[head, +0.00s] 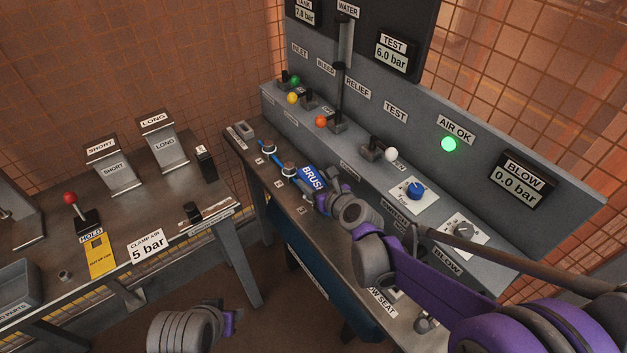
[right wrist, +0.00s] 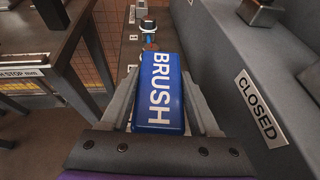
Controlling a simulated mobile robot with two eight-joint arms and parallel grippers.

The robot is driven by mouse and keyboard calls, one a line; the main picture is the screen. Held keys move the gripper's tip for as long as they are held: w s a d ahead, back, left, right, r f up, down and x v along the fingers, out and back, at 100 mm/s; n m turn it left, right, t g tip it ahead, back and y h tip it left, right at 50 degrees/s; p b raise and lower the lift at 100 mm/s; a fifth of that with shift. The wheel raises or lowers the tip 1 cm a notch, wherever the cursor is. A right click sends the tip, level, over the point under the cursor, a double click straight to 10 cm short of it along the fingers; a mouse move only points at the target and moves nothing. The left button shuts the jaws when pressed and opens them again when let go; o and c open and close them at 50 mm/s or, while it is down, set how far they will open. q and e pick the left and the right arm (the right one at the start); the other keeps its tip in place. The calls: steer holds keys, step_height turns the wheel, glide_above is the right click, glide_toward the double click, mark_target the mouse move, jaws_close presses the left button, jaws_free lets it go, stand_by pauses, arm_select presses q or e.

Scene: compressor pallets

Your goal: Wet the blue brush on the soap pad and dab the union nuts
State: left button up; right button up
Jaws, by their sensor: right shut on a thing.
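The blue brush (head: 311,177) has a block handle lettered BRUSH. My right gripper (head: 325,193) is shut on it above the narrow bench ledge. In the right wrist view the brush handle (right wrist: 158,92) lies between both fingers, its far end pointing up the ledge. Two round metal fittings, which look like the union nuts, stand on the ledge: a near one (head: 289,168) close to the brush's far end and a farther one (head: 268,147). I cannot tell whether the brush touches the near one. I cannot clearly make out the soap pad. My left gripper (head: 232,318) is low, its fingers mostly hidden.
A grey valve panel (head: 350,135) with levers and coloured knobs rises along the right of the ledge. A side table (head: 150,205) with SHORT and LONG stands, a red-knobbed lever and a yellow tag is at left. A floor gap separates table and bench.

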steer(key=shift+r+p, duration=1.8)
steer(key=shift+r, duration=1.2)
